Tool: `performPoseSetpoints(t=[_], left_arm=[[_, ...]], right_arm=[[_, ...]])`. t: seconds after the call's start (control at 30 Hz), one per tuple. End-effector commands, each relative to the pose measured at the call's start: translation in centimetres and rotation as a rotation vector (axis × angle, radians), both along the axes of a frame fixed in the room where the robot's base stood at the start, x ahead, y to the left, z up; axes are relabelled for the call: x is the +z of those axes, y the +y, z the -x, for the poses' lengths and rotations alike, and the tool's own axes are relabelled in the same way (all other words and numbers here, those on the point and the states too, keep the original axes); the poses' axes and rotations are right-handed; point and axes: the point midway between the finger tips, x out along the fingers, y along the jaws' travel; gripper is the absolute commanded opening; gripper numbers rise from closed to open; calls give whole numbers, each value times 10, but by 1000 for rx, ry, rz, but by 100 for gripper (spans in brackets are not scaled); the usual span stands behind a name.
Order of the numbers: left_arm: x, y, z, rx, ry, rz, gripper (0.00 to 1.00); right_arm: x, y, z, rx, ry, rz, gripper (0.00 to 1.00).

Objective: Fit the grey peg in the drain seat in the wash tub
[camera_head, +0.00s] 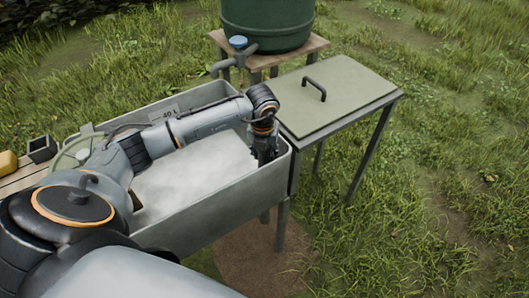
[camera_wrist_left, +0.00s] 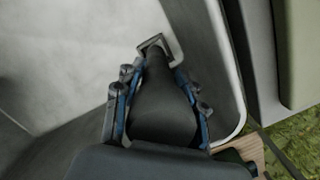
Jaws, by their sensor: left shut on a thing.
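The grey wash tub (camera_head: 218,222) stands in the middle of the head view, with a whitish surface inside. My left gripper (camera_head: 265,152) reaches down inside the tub's right end, close to the wall. In the left wrist view my left gripper (camera_wrist_left: 155,78) is shut on a dark grey tapered piece, which looks like the peg (camera_wrist_left: 160,108). Beyond the peg's narrow end is a small dark angular frame (camera_wrist_left: 152,42); I cannot tell whether it is the drain seat or whether the peg touches it. The peg is hidden in the head view. My right gripper is not in view.
A side table (camera_head: 340,92) with a handled panel stands close against the tub's right end. A green tank (camera_head: 268,22) with a blue-topped tap is behind. A small dark box (camera_head: 41,148) and a yellow object (camera_head: 8,162) sit at left. Grass surrounds everything.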

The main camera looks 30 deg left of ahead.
Motion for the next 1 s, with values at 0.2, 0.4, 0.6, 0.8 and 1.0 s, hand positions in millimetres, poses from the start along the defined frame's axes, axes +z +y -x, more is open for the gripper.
performPoseSetpoints(t=[0.2, 0.4, 0.6, 0.8, 1.0], left_arm=[[-3, 0, 0, 0, -1, 1, 0], [-2, 0, 0, 0, -1, 1, 0], [-4, 0, 0, 0, -1, 1, 0], [-10, 0, 0, 0, -1, 1, 0], [-16, 0, 0, 0, -1, 0, 0]], right_arm=[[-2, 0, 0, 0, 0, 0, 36], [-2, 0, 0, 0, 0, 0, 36], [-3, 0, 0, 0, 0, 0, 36], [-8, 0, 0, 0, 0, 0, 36], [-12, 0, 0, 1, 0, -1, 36]])
